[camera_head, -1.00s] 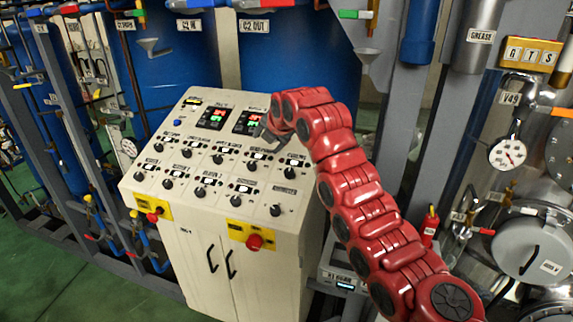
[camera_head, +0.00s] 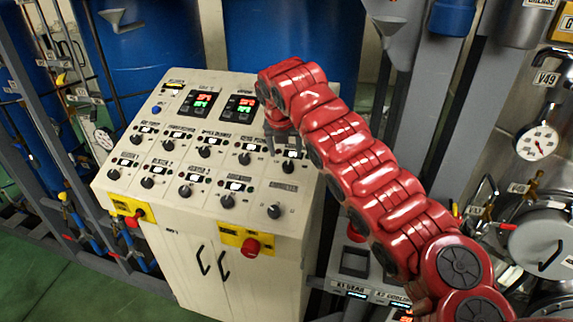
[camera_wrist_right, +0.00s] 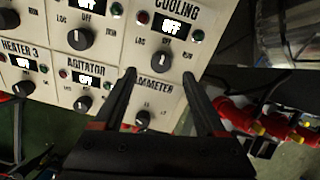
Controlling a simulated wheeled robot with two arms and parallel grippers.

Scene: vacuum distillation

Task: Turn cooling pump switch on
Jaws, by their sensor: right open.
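The control panel (camera_head: 140,205) is a cream sloped console with rows of black knobs, small displays and indicator lamps. In the right wrist view, the COOLING switch is a black round knob (camera_wrist_right: 163,61) below a display (camera_wrist_right: 170,28) reading OFF, with a red lamp at its left and a green lamp at its right. My right gripper (camera_wrist_right: 159,75) is open and empty. Its two dark fingers point at the COOLING knob, with the fingertips just below and to either side of it. In the head view, my right gripper (camera_head: 270,143) hovers over the panel's right side.
The AMMETER knob (camera_wrist_right: 142,119) shows between my fingers and the AGITATOR knob (camera_wrist_right: 83,103) lies left. Red stop buttons (camera_head: 251,247) sit on yellow plates on the panel front. Blue tanks (camera_head: 290,35) stand behind. Pipes and a gauge (camera_head: 538,141) are at the right.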

